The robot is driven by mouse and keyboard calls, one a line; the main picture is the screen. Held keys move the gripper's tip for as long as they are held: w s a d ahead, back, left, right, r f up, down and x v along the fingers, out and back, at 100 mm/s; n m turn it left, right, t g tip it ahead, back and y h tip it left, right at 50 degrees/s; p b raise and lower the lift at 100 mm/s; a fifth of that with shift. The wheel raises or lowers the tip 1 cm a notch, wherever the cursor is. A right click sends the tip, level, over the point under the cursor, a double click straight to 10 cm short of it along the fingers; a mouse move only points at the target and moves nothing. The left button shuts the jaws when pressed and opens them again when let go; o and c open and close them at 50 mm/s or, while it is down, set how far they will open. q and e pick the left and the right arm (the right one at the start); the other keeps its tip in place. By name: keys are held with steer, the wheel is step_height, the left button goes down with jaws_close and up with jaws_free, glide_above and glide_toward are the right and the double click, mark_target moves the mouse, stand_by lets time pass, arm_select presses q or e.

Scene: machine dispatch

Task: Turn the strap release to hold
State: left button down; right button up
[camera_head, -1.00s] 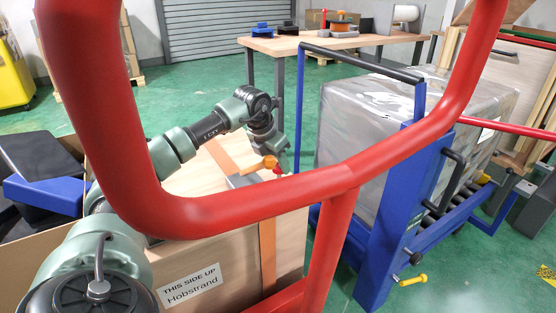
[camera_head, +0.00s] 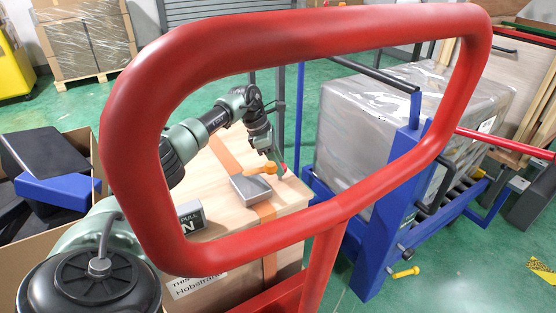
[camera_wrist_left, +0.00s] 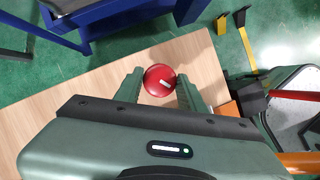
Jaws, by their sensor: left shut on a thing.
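The strap release shows in the left wrist view as a round red knob (camera_wrist_left: 155,73) with a white mark on its face. My left gripper (camera_wrist_left: 159,88) has one finger on each side of the knob and is shut on it. In the head view my left gripper (camera_head: 277,163) is at the far right part of the wooden crate top (camera_head: 225,190), with a little red showing beside it. An orange lever (camera_head: 263,168) and a grey metal buckle block (camera_head: 254,188) sit close by on the orange strap (camera_head: 222,155). My right gripper is not in view.
A red tubular frame (camera_head: 330,221) crosses the head view in front of the crate. A blue cart (camera_head: 385,215) with a wrapped grey load (camera_head: 350,125) stands to the right. An open carton (camera_head: 90,185) with dark and blue items stands at left.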

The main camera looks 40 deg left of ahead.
arm_select(q)
steer(key=shift+w+m, duration=0.15)
steer(key=shift+m, duration=0.35)
steer(key=m+g+b, duration=0.1)
steer(key=m, duration=0.1)
steer(key=shift+f+m+h+b, duration=0.1)
steer(key=shift+m+h+b, duration=0.2)
steer(key=shift+h+b, duration=0.1)
steer(key=shift+m+g+b, duration=0.5)
steer(key=shift+m+b, duration=0.4)
steer(key=shift+m, duration=0.2)
steer(key=shift+a, duration=0.1)
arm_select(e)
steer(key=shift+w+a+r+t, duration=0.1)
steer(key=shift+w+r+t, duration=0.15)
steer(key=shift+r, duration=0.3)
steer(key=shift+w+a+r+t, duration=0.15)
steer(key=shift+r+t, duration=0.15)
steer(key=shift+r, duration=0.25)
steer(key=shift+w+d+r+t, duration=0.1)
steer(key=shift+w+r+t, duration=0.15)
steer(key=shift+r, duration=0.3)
arm_select(q)
steer(key=c, duration=0.9)
jaws_free()
steer(key=shift+r, duration=0.2)
